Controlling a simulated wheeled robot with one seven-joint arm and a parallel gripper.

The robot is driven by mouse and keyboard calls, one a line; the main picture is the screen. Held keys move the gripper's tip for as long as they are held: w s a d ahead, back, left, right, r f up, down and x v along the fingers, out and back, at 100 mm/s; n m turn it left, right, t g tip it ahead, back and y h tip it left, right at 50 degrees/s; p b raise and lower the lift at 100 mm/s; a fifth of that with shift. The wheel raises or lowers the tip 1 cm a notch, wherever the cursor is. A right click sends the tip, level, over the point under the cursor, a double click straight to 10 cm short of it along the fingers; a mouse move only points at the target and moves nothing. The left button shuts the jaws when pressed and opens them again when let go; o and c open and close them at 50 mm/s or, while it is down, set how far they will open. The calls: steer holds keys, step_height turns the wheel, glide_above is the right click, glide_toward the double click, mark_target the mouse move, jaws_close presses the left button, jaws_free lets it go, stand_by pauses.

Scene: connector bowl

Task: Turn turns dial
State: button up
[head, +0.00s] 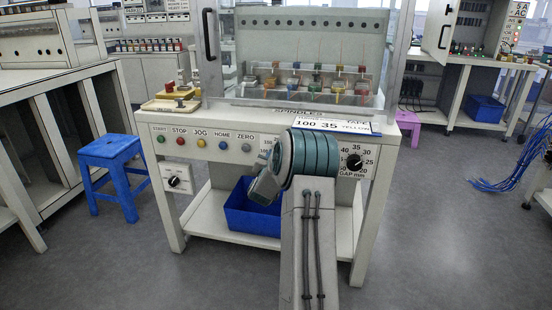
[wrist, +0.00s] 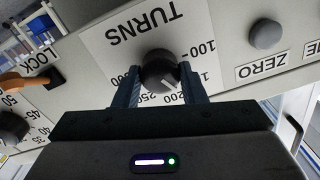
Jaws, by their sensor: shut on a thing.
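The turns dial (wrist: 157,68) is a round black knob on a white plate labelled TURNS, which appears upside down in the wrist view. Numbers including 100, 200 and 250 ring it, partly covered by my fingers. A pale mark on the knob faces the lower right, near 200. My gripper (wrist: 160,73) is shut on the knob, one dark finger on each side. In the head view my arm covers the dial and my fingertips do not show.
The grey ZERO button (wrist: 265,34) is beside the dial plate. The gap dial (head: 355,162) sits on the panel right of my arm. An orange lever (wrist: 20,80) is near the LOCK label. A blue bin (head: 240,215) stands below; a blue stool (head: 110,150) is left.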

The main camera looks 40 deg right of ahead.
steer(key=n+p, duration=0.2)
steer(key=n, duration=1)
steer(key=shift+a, duration=0.1)
steer(key=shift+g, duration=0.3)
stand_by(0.3)
steer(key=o, duration=1)
steer(key=p+v, duration=0.2)
steer(key=v, duration=1.1)
steer(key=shift+s+a+f+p, duration=0.1)
steer(key=shift+s+a+p, duration=0.1)
steer(key=shift+a+p, duration=0.15)
